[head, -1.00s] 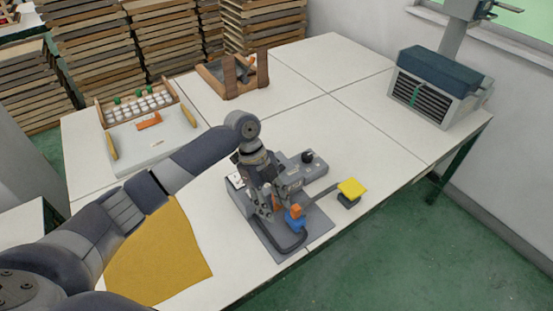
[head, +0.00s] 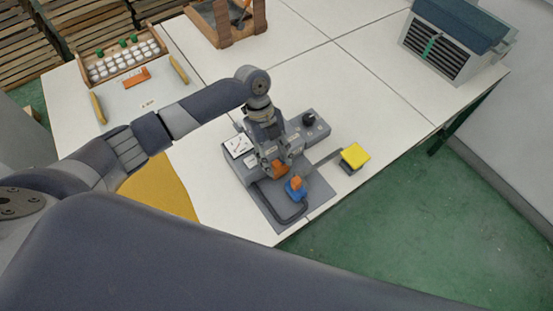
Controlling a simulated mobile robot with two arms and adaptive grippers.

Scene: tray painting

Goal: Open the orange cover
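A grey machine (head: 317,133) with a dial and a black knob stands on the white table in the head view. A small orange piece (head: 281,168), which looks like the orange cover, sits at the front of the machine, partly hidden by my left gripper. My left gripper (head: 274,161) points down over the machine, with its fingertips right at this orange piece. Whether they touch or grip it is too small to tell. A blue block with an orange top (head: 296,189) stands just in front of it. My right gripper is out of view.
A yellow pad (head: 355,155) on a grey base stands to the right of the machine. A mustard cloth (head: 160,187) lies at the left. A tray (head: 120,64) of white pots and a dark-topped heater-like unit (head: 436,53) stand farther back. The middle of the table is clear.

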